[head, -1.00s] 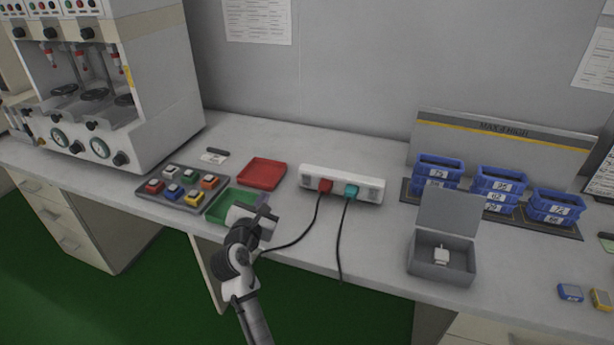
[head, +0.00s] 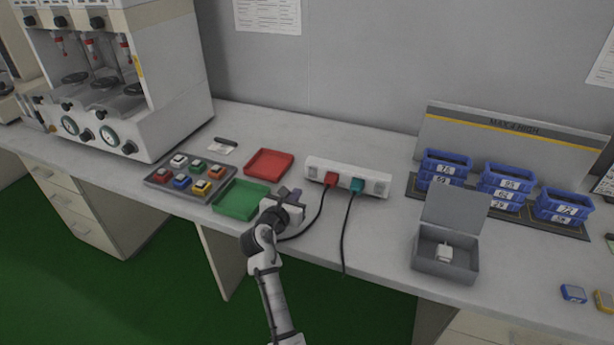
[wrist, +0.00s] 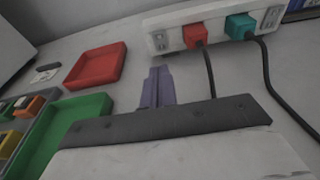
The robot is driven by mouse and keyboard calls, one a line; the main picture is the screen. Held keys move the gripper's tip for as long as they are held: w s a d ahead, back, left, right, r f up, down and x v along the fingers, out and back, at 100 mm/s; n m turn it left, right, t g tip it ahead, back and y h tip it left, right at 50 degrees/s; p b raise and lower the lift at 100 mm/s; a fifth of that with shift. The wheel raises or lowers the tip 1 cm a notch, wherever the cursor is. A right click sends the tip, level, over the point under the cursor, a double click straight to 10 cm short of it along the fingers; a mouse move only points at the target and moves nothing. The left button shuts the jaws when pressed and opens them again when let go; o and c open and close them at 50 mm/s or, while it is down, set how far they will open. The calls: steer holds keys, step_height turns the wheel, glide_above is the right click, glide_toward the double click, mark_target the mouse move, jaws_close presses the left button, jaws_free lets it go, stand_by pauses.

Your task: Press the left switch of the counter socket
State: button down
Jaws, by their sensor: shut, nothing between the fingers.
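The counter socket is a white power strip (head: 372,181) on the worktop, with a red plug (head: 331,179) and a teal plug (head: 357,185) in it. In the wrist view the strip (wrist: 174,39) lies ahead and to the right, with the red plug (wrist: 195,35) and teal plug (wrist: 240,27). Small grey details show near its ends; I cannot tell clearly which are switches. My gripper (head: 293,193) is shut and empty, above the counter in front of the strip's left end and apart from it. Its fingers (wrist: 157,86) are together in the wrist view.
A green tray (head: 240,200) and a red tray (head: 269,163) lie left of my gripper. Black cords (head: 346,232) run from the plugs toward the front edge. A grey open box (head: 445,264) and blue bins (head: 506,181) stand to the right.

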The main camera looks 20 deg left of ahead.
mark_target(311, 171)
steer(key=w, duration=0.5)
steer(key=w+p, duration=0.1)
steer(key=w, duration=0.2)
steer(key=shift+d+f, duration=0.15)
steer(key=shift+f, duration=0.15)
steer(key=shift+w, duration=0.7)
steer(key=shift+r, duration=0.1)
steer(key=shift+w+r+p, duration=0.15)
steer(key=shift+r+p, duration=0.05)
steer(key=shift+p, duration=0.3)
steer(key=shift+w+f, duration=0.1)
steer(key=shift+w, duration=0.05)
